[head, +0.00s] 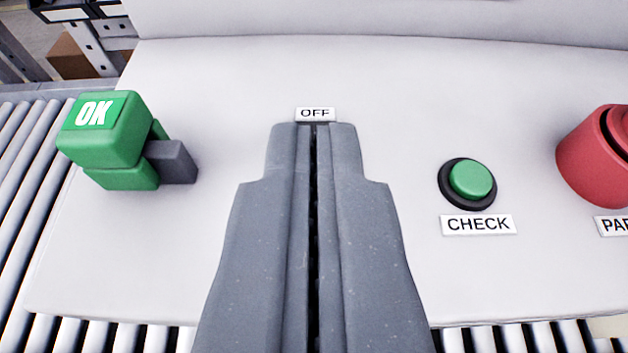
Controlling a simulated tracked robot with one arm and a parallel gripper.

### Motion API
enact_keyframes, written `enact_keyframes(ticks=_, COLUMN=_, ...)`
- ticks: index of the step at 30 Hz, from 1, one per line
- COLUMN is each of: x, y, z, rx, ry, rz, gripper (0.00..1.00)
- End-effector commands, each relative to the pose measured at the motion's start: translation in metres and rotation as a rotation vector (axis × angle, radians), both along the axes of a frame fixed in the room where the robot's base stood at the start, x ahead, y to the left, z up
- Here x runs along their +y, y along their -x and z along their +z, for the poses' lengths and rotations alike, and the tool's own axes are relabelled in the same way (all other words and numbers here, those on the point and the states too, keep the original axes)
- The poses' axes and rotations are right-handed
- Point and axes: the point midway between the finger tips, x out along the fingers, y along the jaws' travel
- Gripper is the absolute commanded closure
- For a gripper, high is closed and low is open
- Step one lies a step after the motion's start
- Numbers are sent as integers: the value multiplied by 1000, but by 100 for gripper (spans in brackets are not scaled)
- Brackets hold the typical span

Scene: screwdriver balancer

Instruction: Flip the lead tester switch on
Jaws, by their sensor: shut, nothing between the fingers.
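My gripper (313,128) is shut, with its two grey fingers side by side in the middle of the head view. Its tips reach just below a small white label reading OFF (315,114) on the light grey panel (400,90). The fingers cover the panel area below this label, so the switch itself is hidden and its position cannot be told. I cannot tell whether the fingertips touch anything.
A green block marked OK (100,130) with a dark grey tab stands at the left. A green CHECK button (472,180) and a red cylindrical part (598,155) are to the right. Rollers (25,190) run along the left and front. Shelving is at the back left.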

Motion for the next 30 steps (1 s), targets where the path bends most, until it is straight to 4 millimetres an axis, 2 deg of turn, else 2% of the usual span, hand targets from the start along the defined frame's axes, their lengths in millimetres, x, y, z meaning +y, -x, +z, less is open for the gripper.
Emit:
enact_keyframes(ticks=18, x=1, y=-35, z=-13, rx=1, ry=-3, rz=2, gripper=100)
enact_keyframes(ticks=30, x=0, y=-45, z=-17, rx=0, ry=-1, rz=1, gripper=100)
